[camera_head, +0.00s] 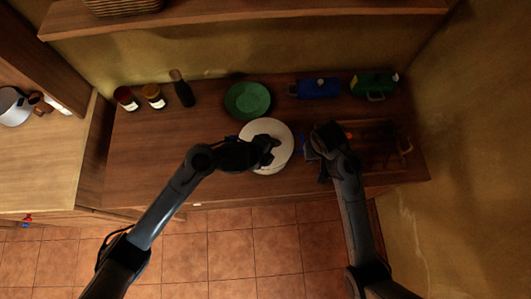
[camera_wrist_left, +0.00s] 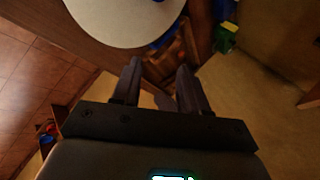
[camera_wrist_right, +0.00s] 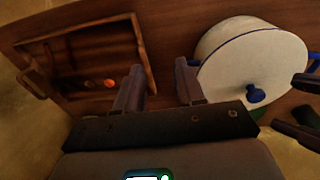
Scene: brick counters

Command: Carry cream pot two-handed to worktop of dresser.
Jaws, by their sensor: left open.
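The cream pot (camera_head: 284,129), with its lid on, stands on a dark brown wooden worktop (camera_head: 150,140). The right wrist view shows its cream wall (camera_wrist_right: 225,50), blue rim line, blue lid knob (camera_wrist_right: 256,95) and a blue side handle (camera_wrist_right: 314,62). My left gripper (camera_head: 272,148) is open and empty above the pot in the head view, covering part of the lid. In the left wrist view the pot (camera_wrist_left: 125,18) lies beyond the fingers (camera_wrist_left: 157,80). My right gripper (camera_wrist_right: 158,80) is open beside the pot, near its right-hand handle, which is mostly hidden.
A wooden tray (camera_wrist_right: 100,58) with small items lies right of the pot. Behind stand a green plate (camera_head: 247,100), a blue container (camera_head: 318,88), a green can (camera_head: 374,84), two jars (camera_head: 126,98) and a dark bottle (camera_head: 182,90). A lighter counter (camera_head: 45,165) is at left.

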